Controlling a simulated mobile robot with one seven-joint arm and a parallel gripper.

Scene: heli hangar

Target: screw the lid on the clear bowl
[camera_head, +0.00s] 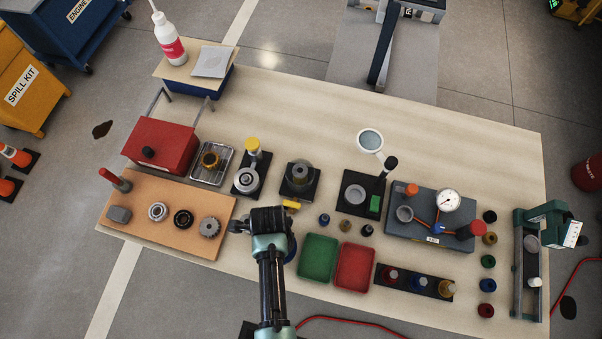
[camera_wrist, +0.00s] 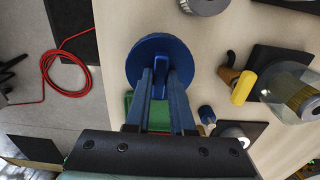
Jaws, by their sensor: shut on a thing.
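The lid (camera_wrist: 150,52) is a round blue disc with a raised bar across its top, seen in the wrist view. My gripper (camera_wrist: 162,75) is shut on that bar. The clear bowl (camera_wrist: 283,76) is at the right of the wrist view, with a ribbed tan element inside. In the head view the bowl (camera_head: 300,172) stands on a black plate, behind and slightly right of my gripper. The lid is apart from the bowl.
A yellow-handled tool (camera_head: 291,205) lies between my gripper and the bowl. Small knobs (camera_head: 324,219), a green tray (camera_head: 317,257) and a red tray (camera_head: 355,266) are to the right. A gear (camera_head: 209,228) on a tan board is left.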

